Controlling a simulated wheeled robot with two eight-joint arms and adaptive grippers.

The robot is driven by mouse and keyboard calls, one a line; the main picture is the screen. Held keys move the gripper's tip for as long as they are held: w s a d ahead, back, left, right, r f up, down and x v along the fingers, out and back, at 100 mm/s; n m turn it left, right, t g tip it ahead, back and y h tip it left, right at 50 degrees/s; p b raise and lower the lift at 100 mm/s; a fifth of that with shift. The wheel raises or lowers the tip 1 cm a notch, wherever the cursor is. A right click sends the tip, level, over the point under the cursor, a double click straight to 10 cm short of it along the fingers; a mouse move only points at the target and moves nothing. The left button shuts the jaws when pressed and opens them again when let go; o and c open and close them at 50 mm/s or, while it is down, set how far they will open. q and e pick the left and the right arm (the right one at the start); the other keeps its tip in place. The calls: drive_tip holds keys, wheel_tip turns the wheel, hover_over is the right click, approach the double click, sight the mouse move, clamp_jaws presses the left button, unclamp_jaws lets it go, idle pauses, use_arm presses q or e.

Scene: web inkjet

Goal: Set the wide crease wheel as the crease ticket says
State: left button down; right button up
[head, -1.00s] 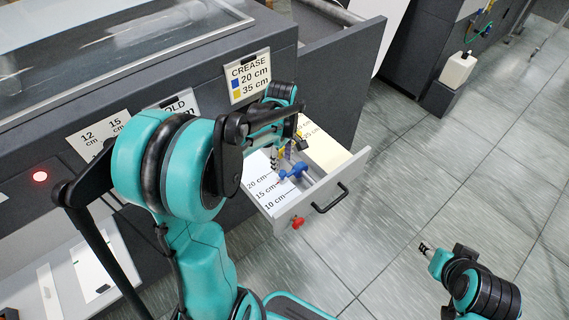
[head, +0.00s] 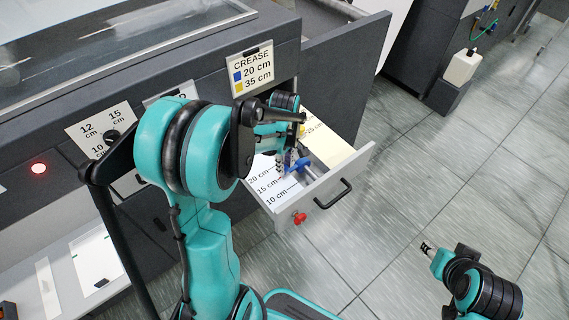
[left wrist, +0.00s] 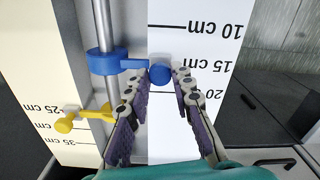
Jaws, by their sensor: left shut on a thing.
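The crease ticket (head: 252,73) on the machine front reads blue 20 cm and yellow 35 cm. In the left wrist view, the blue wheel (left wrist: 103,62) is a collar around a metal rod (left wrist: 104,20). Its round-ended arm (left wrist: 160,73) lies beside the 15 cm label. My left gripper (left wrist: 162,72) is shut on this arm end; it also shows over the drawer in the head view (head: 287,164). The yellow wheel (left wrist: 98,114) is on the same rod; its end lies between the 25 and 35 cm labels. My right gripper (head: 427,247) is away over the floor, its fingers too small to judge.
The open drawer (head: 318,200) has a black handle (head: 333,193) and a red knob (head: 299,218) on its front. White scale strips run along both sides of the rod. Another sign with a dial (head: 100,130) is to the left.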

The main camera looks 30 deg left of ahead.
sight(275, 165)
use_arm(q)
drive_tip(key=a, duration=0.1)
drive_tip(key=w+a, duration=0.1)
drive_tip(key=a, duration=0.1)
drive_tip(key=w+a, duration=0.1)
drive_tip(key=a, duration=0.1)
drive_tip(key=shift+w, duration=0.1)
drive_tip(key=c, duration=1.3)
unclamp_jaws()
drive_tip(key=shift+r, duration=0.1)
wheel_tip(275, 165, up, 12)
drive_tip(key=s+d+f+m+t+b, duration=0.1)
drive_tip(key=s+d+m+t, duration=0.6)
drive_tip(key=s+d+m, duration=0.7)
drive_tip(key=d+m, duration=0.1)
drive_tip(key=m, duration=0.1)
drive_tip(key=shift+d+f+m, duration=0.2)
drive_tip(key=shift+f+m, duration=0.1)
drive_tip(key=shift+f, duration=0.1)
